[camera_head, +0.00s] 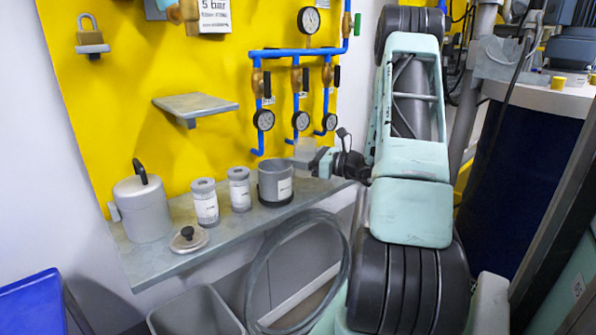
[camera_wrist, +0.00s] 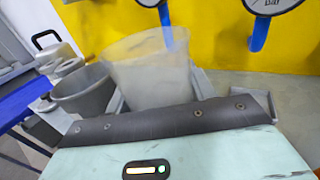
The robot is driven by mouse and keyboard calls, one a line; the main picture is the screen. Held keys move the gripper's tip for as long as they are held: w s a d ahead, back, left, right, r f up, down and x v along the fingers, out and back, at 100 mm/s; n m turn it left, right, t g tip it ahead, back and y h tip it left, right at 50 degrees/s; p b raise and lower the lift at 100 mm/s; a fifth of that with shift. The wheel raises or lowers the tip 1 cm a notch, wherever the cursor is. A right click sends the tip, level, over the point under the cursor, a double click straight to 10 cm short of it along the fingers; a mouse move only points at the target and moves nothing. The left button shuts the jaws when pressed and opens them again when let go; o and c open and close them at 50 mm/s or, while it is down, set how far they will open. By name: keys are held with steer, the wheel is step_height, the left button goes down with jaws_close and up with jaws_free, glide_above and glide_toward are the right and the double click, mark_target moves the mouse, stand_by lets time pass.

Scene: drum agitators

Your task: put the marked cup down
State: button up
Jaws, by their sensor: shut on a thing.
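My gripper (camera_head: 318,160) is shut on a translucent, pale cup (camera_head: 305,149). The cup is small in the head view, in front of the yellow panel and above the right part of the grey shelf (camera_head: 240,228). In the wrist view the cup (camera_wrist: 150,72) stands nearly upright, slightly tilted, between my gripper's fingers (camera_wrist: 158,95). I cannot make out any mark on it. Its lower part is hidden behind the dark edge of my gripper.
A dark grey labelled pot (camera_head: 275,187) stands on the shelf just left of and below the held cup. Two labelled jars (camera_head: 205,205), a lid (camera_head: 189,240) and a grey canister (camera_head: 142,208) stand farther left. Gauges on blue pipes (camera_head: 300,121) hang behind. The shelf's front strip is bare.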

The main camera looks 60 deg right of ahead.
mark_target(299, 170)
steer(key=shift+f, duration=1.7)
steer(key=shift+f, duration=0.15)
steer(key=o, duration=1.1)
steer(key=shift+c, duration=0.2)
steer(key=shift+s+d+r, duration=0.1)
steer(key=shift+s+r, duration=0.05)
steer(key=shift+r, duration=0.05)
steer(key=b+v, duration=0.1)
steer(key=v, duration=1)
steer(key=shift+s, duration=0.35)
